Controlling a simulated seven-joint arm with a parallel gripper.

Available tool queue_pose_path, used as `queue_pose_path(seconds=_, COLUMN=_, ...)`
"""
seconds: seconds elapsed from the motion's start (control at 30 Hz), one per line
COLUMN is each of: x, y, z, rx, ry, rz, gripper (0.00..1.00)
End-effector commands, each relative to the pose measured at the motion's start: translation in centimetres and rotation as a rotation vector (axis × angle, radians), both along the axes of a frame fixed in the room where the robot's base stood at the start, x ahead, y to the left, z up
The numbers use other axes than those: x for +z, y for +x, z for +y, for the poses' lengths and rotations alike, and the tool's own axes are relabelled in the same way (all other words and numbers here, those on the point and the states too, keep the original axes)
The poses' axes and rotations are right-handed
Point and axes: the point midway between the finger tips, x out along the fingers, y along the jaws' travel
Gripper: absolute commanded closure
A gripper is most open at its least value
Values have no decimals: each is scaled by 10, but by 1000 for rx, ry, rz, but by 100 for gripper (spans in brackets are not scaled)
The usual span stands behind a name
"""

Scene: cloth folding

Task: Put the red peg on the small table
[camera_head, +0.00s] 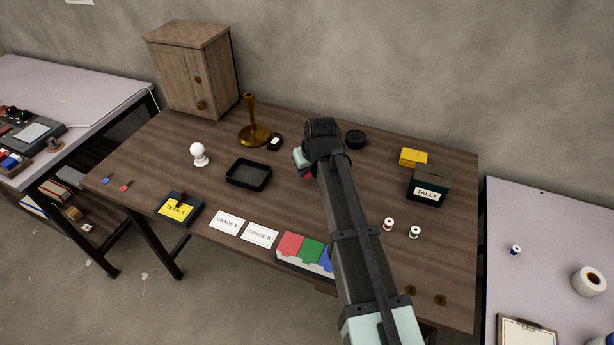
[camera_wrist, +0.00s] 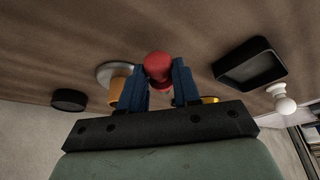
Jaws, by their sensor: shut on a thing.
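My gripper (camera_wrist: 158,85) is shut on the red peg (camera_wrist: 158,66), whose rounded red end shows between the blue fingers in the wrist view. In the head view my gripper (camera_head: 304,167) is over the middle of the brown table, and my arm hides much of it. A bit of red shows by the fingers there; the peg's full shape is hidden. Light-topped tables stand on either side, one at the left (camera_head: 95,85) and one at the right (camera_head: 540,245). I cannot tell which is the small table.
The brown table (camera_head: 220,200) holds a black tray (camera_head: 248,174), white bulb (camera_head: 198,153), brass stand (camera_head: 252,130), cabinet (camera_head: 190,70) and black TALLY box (camera_head: 429,184). Colored blocks (camera_head: 302,250) sit near its front. The right table carries a clipboard (camera_head: 527,330), spool (camera_head: 515,250) and white roll (camera_head: 588,281).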

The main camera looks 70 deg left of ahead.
Motion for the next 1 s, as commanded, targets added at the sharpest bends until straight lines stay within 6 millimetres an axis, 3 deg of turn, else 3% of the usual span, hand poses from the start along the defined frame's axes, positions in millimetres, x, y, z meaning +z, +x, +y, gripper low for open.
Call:
queue_pose_path(seconds=0.33, x=-34, y=0, z=0, rx=-1, ry=0, rz=0, gripper=100)
queue_pose_path(seconds=0.77, x=-39, y=0, z=0, rx=0, ry=1, rz=0, gripper=100)
queue_pose_path(seconds=0.8, x=-39, y=0, z=0, rx=0, ry=1, rz=0, gripper=65)
queue_pose_path(seconds=1.0, x=-39, y=0, z=0, rx=0, ry=1, rz=0, gripper=46)
